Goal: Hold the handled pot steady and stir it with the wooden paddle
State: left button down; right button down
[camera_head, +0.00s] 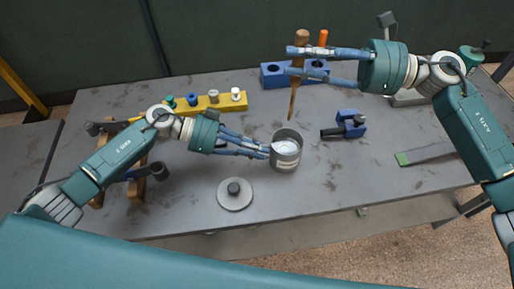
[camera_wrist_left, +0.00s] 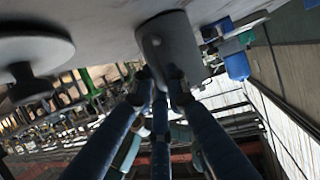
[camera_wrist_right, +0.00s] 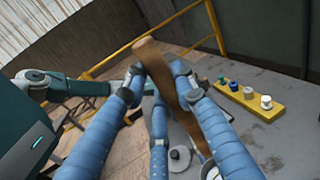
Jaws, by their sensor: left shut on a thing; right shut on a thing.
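The grey metal pot (camera_head: 286,158) stands upright on the table near the middle, with pale contents visible inside. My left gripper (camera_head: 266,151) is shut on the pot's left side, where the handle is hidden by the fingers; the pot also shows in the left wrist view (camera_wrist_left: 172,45). The wooden paddle (camera_head: 296,75) is upright, its lower tip above and behind the pot's rim, apart from the contents in the head view. My right gripper (camera_head: 294,61) is shut on its upper shaft. The paddle also shows in the right wrist view (camera_wrist_right: 172,75).
A grey lid with a dark knob (camera_head: 235,198) lies left and front of the pot. A yellow block with several pegs (camera_head: 209,106) and a blue block (camera_head: 272,76) stand at the back. A blue and black tool (camera_head: 345,125) lies to the right. The front middle is clear.

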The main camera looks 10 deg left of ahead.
notch_tip(320, 180, down, 18)
dwell(1.6)
jog(key=shift+d+r, duration=0.1)
jog(key=c, duration=2.3)
grip_release()
jog(key=shift+c, duration=1.2)
